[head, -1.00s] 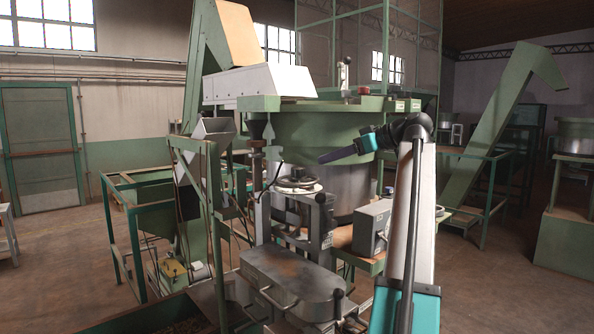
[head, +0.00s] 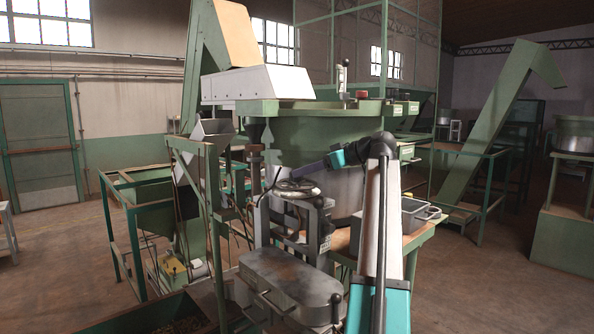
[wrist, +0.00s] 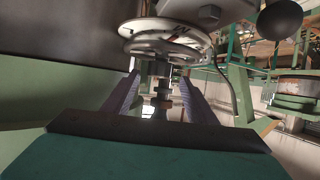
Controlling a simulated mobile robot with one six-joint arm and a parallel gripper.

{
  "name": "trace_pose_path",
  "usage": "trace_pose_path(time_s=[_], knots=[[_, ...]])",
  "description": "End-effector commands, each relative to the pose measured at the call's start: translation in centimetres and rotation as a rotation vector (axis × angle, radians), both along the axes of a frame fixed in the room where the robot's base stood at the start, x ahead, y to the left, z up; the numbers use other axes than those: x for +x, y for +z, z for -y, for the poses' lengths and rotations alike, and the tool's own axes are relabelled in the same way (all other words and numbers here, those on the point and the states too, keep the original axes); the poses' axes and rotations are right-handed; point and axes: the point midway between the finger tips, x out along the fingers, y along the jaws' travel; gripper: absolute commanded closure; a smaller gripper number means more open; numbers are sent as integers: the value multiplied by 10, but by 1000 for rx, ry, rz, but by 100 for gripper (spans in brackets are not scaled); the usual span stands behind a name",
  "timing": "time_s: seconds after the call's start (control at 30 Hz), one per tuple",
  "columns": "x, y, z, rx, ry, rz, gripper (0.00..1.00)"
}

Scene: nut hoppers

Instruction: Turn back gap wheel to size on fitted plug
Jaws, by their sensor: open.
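The gap wheel is probably the spoked metal handwheel (head: 297,187) on top of the grey machine head. It also fills the upper middle of the wrist view (wrist: 168,42). My gripper (head: 293,172) reaches in from the right, its tips close to the wheel in the head view. In the wrist view my gripper (wrist: 157,80) is open, one finger on each side of the threaded spindle (wrist: 158,98) below the wheel. Whether the fingers touch anything cannot be told. No fitted plug can be made out.
A black ball knob (wrist: 281,19) sits close by on the right in the wrist view. The large green and steel hopper drum (head: 325,140) stands behind the wheel. A grey casting (head: 292,276) with a handle is below. A grey box (head: 411,213) stands right of my arm.

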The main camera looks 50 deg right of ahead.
Motion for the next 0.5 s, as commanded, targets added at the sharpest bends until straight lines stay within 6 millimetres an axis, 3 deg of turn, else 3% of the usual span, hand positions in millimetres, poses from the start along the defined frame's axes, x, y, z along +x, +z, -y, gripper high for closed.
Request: trace_pose_path(time_s=[0.23, 0.5], knots=[[30, -11, -6, 2, 1, 0, 48], [44, -19, -8, 0, 0, 0, 48]])
